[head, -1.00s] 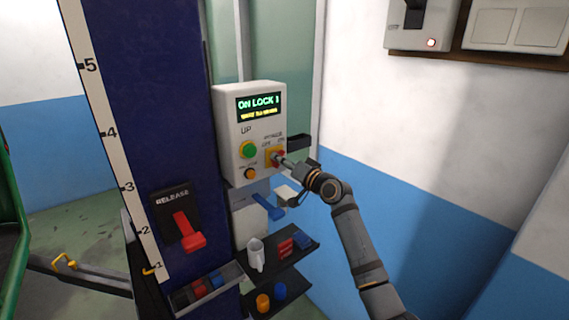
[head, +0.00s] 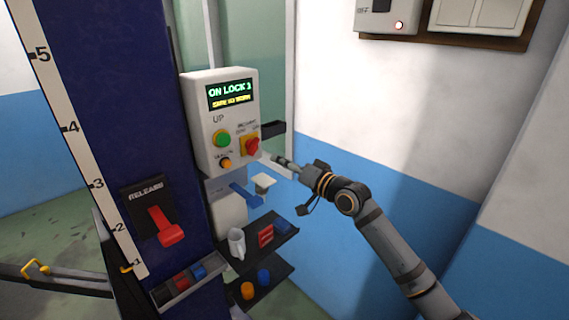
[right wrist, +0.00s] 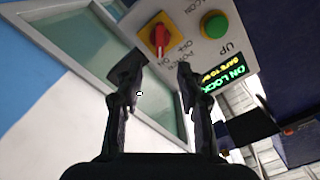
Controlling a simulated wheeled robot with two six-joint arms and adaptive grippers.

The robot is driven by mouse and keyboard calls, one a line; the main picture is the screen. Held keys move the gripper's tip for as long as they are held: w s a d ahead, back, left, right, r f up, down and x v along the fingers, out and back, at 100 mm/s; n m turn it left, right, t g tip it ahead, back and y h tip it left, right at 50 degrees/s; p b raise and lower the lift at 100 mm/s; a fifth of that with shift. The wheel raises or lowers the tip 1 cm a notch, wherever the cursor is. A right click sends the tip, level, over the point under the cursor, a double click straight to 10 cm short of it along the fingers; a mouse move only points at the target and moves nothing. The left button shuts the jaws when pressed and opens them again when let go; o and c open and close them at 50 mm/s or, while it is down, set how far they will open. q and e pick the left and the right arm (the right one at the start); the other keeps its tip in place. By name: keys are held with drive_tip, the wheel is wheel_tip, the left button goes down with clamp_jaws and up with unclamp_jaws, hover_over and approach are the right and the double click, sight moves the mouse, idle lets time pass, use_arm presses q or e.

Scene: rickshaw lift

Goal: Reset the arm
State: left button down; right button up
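My right arm comes in from the lower right in the head view. Its gripper (head: 278,161) is just right of the white control box (head: 206,120), apart from the red rotary power switch (head: 251,146) on its yellow plate. In the right wrist view the two fingers (right wrist: 158,75) are spread, with nothing between them, and the red switch (right wrist: 160,40) lies beyond them. The box's display (head: 230,94) is lit, with green text like "ON LOCK" and a yellow line under it. My left gripper is not in view.
A blue lift column (head: 110,110) with a number scale and a red release lever (head: 166,226) stands at the left. Small shelves (head: 262,238) with a mug (head: 236,243) sit below the box. A wall switch (head: 388,16) is at the upper right. Space before the right wall is free.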

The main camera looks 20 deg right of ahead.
drive_tip(key=s+d+f+m+g+h+b, duration=0.1)
drive_tip(key=d+f+g+h, duration=0.3)
drive_tip(key=f, duration=1.1)
drive_tip(key=d+f+m+h, duration=0.15)
drive_tip(key=d+f, duration=0.35)
drive_tip(key=f, duration=1)
drive_tip(key=s+d+f+n+g+h, duration=0.1)
drive_tip(key=s+f, duration=0.2)
drive_tip(key=f, duration=0.4)
drive_tip(key=s+d+f+n+g, duration=0.1)
drive_tip(key=s+f, duration=0.3)
drive_tip(key=f, duration=0.3)
drive_tip(key=s+a+f+n+g+b, duration=0.25)
drive_tip(key=s+f+g, duration=0.25)
drive_tip(key=s+f, duration=1.6)
drive_tip(key=s+a+f+n+g, duration=0.1)
drive_tip(key=s+a+f, duration=0.1)
drive_tip(key=s, duration=0.6)
drive_tip(key=s+a+f+g, duration=0.2)
drive_tip(key=s+f, duration=0.3)
drive_tip(key=s, duration=0.3)
drive_tip(key=s+a+f+n+g, duration=0.1)
drive_tip(key=s+a+f, duration=0.2)
drive_tip(key=s, duration=0.6)
drive_tip(key=shift+a+f+n+g, duration=0.15)
drive_tip(key=shift+f+n+g, duration=0.15)
drive_tip(key=shift+f+g, duration=0.15)
drive_tip(key=shift+h, duration=0.25)
